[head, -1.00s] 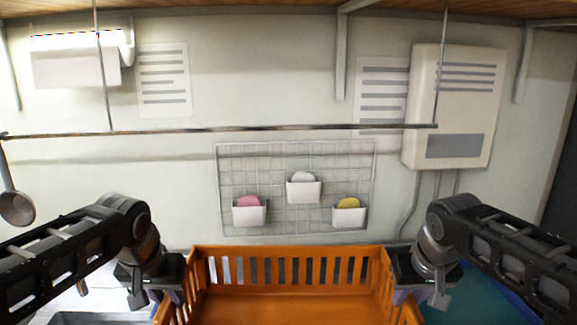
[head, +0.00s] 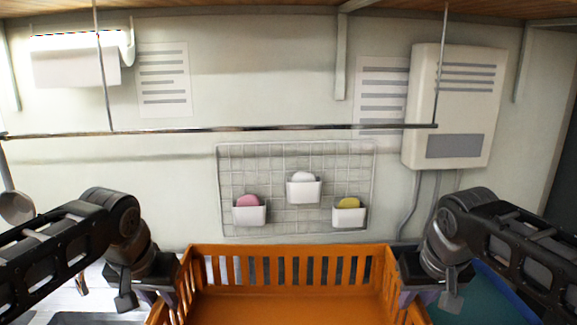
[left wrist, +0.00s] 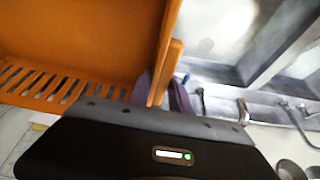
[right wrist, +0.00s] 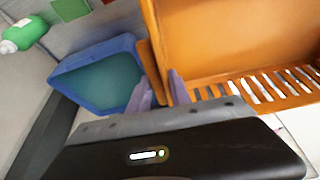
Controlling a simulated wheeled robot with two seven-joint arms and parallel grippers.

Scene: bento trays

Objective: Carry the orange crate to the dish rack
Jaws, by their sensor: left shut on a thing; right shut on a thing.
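The orange crate (head: 290,305) is at the bottom centre of the head view, with slatted walls and an empty floor as far as it shows. My left gripper (head: 168,297) is at its left wall; in the left wrist view its purple fingers (left wrist: 160,92) are shut on the crate's wall. My right gripper (head: 408,297) is at the right wall; in the right wrist view its purple fingers (right wrist: 157,92) are shut on that wall. The crate's near side is cut off by the head view's lower edge. I cannot make out the dish rack.
A blue tray (right wrist: 70,75) lies beside the crate in the right wrist view, near a green bottle (right wrist: 30,34). A metal sink area (left wrist: 215,75) is by the left wall. A wire grid (head: 260,170) with sponge holders hangs behind, under a rail (head: 270,128).

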